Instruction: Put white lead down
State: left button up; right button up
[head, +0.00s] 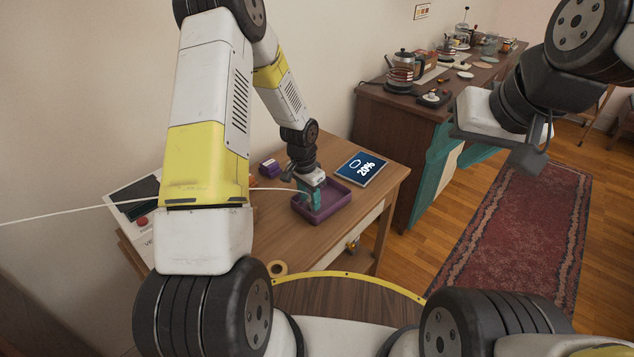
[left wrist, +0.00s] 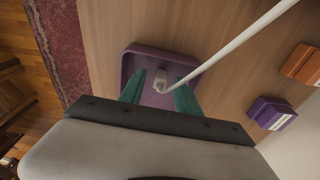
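The white lead (head: 80,214) comes in from the left edge of the head view, passes behind my left arm and ends at the purple tray (head: 341,204) on the wooden table. In the left wrist view its white plug (left wrist: 160,80) is over or in the purple tray (left wrist: 150,52), between the teal fingers. My left gripper (head: 316,201) points down at the tray. Its fingers stand apart, with a gap on both sides of the plug (left wrist: 160,92). My right gripper (head: 440,185) is at the right, away from the tray, fingers apart and seemingly empty.

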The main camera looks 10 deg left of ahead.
pick_arm(q)
jog(key=s+a+r+n+t, duration=0.1)
jog(key=s+r, duration=0.2)
jog(key=r, duration=0.8)
jog(key=s+a+r+n, duration=0.1)
jog(key=s+r, duration=0.1)
jog(key=r, duration=0.9)
jog(key=s+r+n+t, duration=0.2)
jog(key=s+r, duration=0.4)
jog(key=s, duration=0.4)
jog(key=s+r+n+t+h, duration=0.1)
jog(key=s+r+n+t, duration=0.1)
jog(key=s+r, duration=0.5)
jog(key=s+n, duration=0.1)
jog(key=s, duration=0.2)
jog(key=shift+d+r, duration=0.2)
jog(key=shift+r, duration=0.05)
